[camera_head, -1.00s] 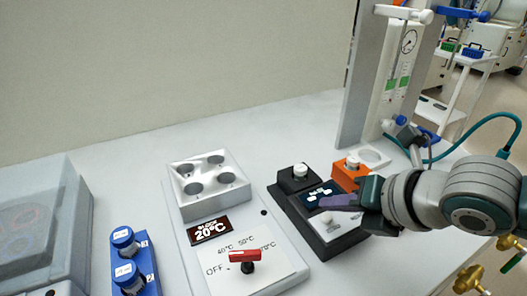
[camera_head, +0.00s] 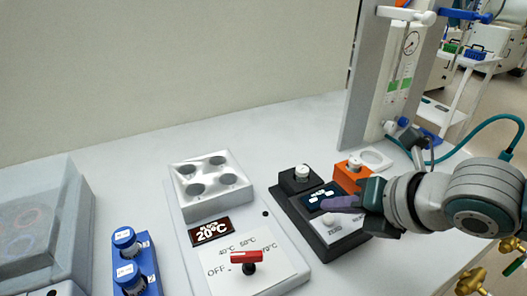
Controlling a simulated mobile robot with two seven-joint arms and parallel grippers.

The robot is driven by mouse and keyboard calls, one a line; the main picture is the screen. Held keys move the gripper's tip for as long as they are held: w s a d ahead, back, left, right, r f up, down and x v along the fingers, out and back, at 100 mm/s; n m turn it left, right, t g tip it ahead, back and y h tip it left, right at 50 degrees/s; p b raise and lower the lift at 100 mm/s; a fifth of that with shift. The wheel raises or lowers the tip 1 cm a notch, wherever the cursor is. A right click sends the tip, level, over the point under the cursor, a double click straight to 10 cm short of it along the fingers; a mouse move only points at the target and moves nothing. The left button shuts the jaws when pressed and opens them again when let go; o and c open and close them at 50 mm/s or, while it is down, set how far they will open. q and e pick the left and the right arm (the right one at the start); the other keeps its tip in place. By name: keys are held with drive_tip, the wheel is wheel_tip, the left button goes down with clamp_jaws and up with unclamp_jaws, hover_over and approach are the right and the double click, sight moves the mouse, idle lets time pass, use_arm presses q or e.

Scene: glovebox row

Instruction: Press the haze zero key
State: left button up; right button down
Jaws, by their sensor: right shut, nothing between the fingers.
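The dark haze meter (camera_head: 289,211) stands on the bench right of centre, with a small lit display (camera_head: 314,195) and a light lower panel. The zero key (camera_head: 328,219) is a round pale button on that panel, with a "ZERO" label beside it. My right gripper (camera_head: 324,204) comes in from the right, shut and empty. Its purple-grey fingertips are in front of the display's lower edge, just above the key in the picture. The key looks uncovered; I cannot tell how high the tips are above the meter. My left gripper is not in view.
A heater block (camera_head: 211,181) with a red knob (camera_head: 246,257) stands left of the meter. A blue rack (camera_head: 149,264) with capped vials and a clear-lidded box (camera_head: 45,220) are further left. An orange block (camera_head: 347,172) is close behind my right gripper.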

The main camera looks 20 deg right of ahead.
drive_tip(key=shift+f, duration=0.15)
idle(0.5)
drive_tip(key=shift+f+b, duration=0.3)
drive_tip(key=shift+f, duration=0.15)
idle(0.4)
drive_tip(key=shift+f, duration=0.25)
idle(0.4)
drive_tip(key=shift+r+p, duration=0.65)
drive_tip(key=shift+r, duration=0.15)
drive_tip(key=shift+r, duration=0.1)
